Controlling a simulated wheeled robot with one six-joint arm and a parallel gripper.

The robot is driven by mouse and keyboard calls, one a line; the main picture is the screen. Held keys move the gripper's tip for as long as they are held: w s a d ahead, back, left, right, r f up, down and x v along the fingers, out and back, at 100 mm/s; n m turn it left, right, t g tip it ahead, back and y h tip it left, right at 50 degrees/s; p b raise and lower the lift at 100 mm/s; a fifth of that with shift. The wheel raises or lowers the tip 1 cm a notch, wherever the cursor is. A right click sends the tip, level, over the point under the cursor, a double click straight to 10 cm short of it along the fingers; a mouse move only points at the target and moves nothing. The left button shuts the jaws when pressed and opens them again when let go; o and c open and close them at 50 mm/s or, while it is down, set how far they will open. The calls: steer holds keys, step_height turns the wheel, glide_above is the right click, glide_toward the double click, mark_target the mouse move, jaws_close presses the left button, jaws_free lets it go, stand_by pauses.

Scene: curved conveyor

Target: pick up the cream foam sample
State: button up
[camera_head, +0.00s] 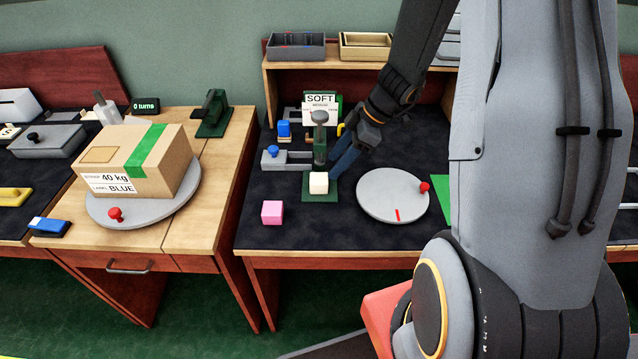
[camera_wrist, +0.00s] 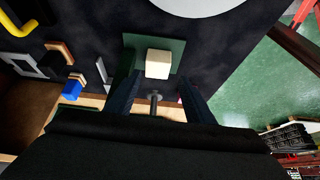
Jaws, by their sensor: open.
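The cream foam sample (camera_head: 318,183) is a small cream cube on the front of a green press base (camera_head: 308,194). In the wrist view the cream foam sample (camera_wrist: 158,63) lies on the green plate, just beyond my fingertips and roughly centred between them. My gripper (camera_head: 341,163) is open, its dark blue fingers close to the press at the right and apart from the cube. In the wrist view my gripper (camera_wrist: 158,98) has a finger on each side, with a grey rod end showing between them.
The green press column with its grey knob (camera_head: 320,117) stands right behind the cube. A pink cube (camera_head: 272,212) lies to the front left. A grey turntable (camera_head: 393,195) with a red knob is at the right. A "SOFT" sign (camera_head: 320,105) stands behind.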

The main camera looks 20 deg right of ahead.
mark_target(321, 178)
steer(key=shift+w+p+x, duration=0.2)
steer(key=shift+p+x, duration=1.2)
steer(key=shift+x, duration=2.55)
steer(key=shift+d, duration=0.15)
steer(key=c, duration=0.9)
steer(key=shift+o, duration=0.2)
steer(key=shift+r+b, duration=0.25)
steer(key=shift+b, duration=0.2)
